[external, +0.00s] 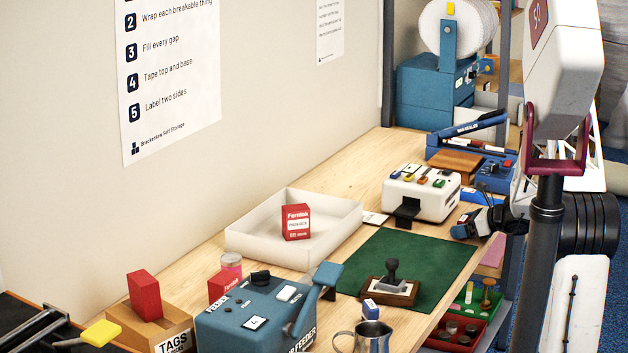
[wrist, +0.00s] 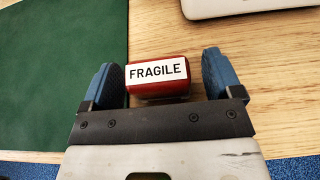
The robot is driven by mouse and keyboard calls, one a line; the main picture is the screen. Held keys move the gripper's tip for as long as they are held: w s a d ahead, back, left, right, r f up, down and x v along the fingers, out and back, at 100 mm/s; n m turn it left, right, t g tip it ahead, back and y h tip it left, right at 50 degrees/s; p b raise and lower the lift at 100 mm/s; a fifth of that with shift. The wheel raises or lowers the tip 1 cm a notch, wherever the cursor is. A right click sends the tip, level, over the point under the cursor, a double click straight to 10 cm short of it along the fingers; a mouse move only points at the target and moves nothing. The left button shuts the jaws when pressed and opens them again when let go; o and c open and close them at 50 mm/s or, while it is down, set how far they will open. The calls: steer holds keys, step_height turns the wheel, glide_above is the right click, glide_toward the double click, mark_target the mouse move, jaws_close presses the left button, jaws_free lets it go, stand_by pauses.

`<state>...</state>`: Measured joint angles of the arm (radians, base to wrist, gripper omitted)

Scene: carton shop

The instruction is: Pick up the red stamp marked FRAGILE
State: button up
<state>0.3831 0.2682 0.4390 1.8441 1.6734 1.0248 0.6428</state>
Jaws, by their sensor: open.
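The red stamp with a white label reading FRAGILE (wrist: 157,75) lies on the bare wood, just right of the green mat (wrist: 58,75) in the wrist view. My gripper (wrist: 162,80) is open, with one blue-padded finger on each side of the stamp. A narrow gap shows at the right finger; the left finger is very close to the stamp's end, and I cannot tell if it touches. In the external view my gripper (external: 466,226) is low over the bench at the mat's right edge. I cannot make out the stamp there.
A white machine with coloured buttons (external: 422,192) stands close behind my gripper. A dark-handled stamp (external: 392,277) stands on the green mat (external: 432,254). A white tray (external: 343,226) holds a red box (external: 296,222). A blue feeder (external: 262,314) and a metal jug (external: 368,338) are at the front.

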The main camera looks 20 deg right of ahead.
mark_target(464, 219)
stand_by(0.3)
steer(key=c, duration=1)
steer(key=shift+r, duration=0.15)
steer(key=shift+r, duration=0.8)
steer(key=shift+s+r, duration=0.25)
steer(key=shift+r, duration=0.65)
steer(key=s+a, duration=0.1)
steer(key=s, duration=0.4)
steer(key=s+a+r, duration=0.1)
steer(key=s, duration=0.4)
steer(key=s+a, duration=0.1)
steer(key=s, duration=0.4)
steer(key=shift+s+r, duration=0.1)
steer(key=shift+r, duration=0.05)
